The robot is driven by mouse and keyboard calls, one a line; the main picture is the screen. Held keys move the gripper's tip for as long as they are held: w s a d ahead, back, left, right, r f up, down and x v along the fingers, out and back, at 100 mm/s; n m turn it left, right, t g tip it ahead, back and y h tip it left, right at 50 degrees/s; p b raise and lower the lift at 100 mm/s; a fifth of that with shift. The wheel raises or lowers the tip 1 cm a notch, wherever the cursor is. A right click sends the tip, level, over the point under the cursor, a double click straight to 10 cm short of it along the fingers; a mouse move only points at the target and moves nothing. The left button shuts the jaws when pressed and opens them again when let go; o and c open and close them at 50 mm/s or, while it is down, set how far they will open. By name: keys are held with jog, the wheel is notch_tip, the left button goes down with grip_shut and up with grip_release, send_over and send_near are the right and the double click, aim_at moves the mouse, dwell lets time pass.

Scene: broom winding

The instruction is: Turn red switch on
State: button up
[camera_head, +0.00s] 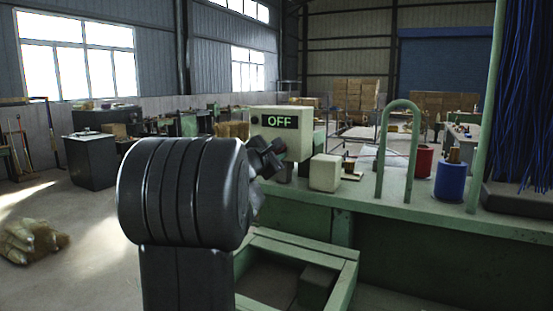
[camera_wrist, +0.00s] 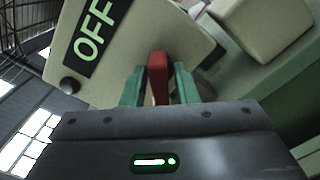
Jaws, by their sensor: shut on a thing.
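A beige switch box (camera_head: 298,143) stands on the green bench and its display (camera_head: 280,121) reads OFF. In the wrist view the box (camera_wrist: 130,85) is close, with the OFF display (camera_wrist: 93,38) tilted at upper left. The red switch (camera_wrist: 158,77) is between the two green fingers of my gripper (camera_wrist: 158,85), which is shut on it. In the head view my dark arm hides the switch, and my gripper shows only in part beside the box (camera_head: 268,160).
A beige block (camera_head: 325,172) stands right of the box on the green bench (camera_head: 400,197). A green arch (camera_head: 400,130), a red container (camera_head: 424,160) and a blue container (camera_head: 450,181) stand farther right.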

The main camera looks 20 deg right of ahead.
jog(key=n, duration=0.4)
jog(key=shift+f+n+b, duration=0.1)
jog(key=shift+n+b, duration=0.2)
jog(key=shift+b, duration=0.05)
jog(key=n, duration=0.4)
jog(key=shift+n, duration=0.4)
jog(key=o, duration=0.7)
jog(key=b+v, duration=0.1)
jog(key=v, duration=1.2)
jog(key=shift+s+a+b, duration=0.2)
jog(key=shift+a+b, duration=0.1)
jog(key=shift+b, duration=0.1)
